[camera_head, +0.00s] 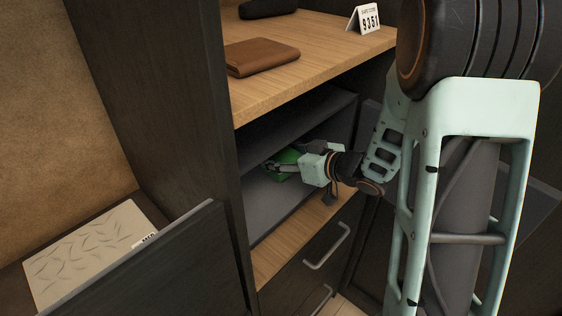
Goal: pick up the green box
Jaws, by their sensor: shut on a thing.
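The green box (287,158) is inside the dark open compartment under the wooden counter. My gripper (279,166) reaches into the compartment from the right and is shut on the green box. The fingers and the gripper body cover part of the box. I cannot tell whether the box touches the compartment floor.
The compartment (262,200) has a dark shelf above the box and a wooden ledge in front. Drawers with metal handles (328,247) are below. A brown wallet (262,56) and a number card (364,19) are on the counter. A patterned pale box (88,252) lies at left.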

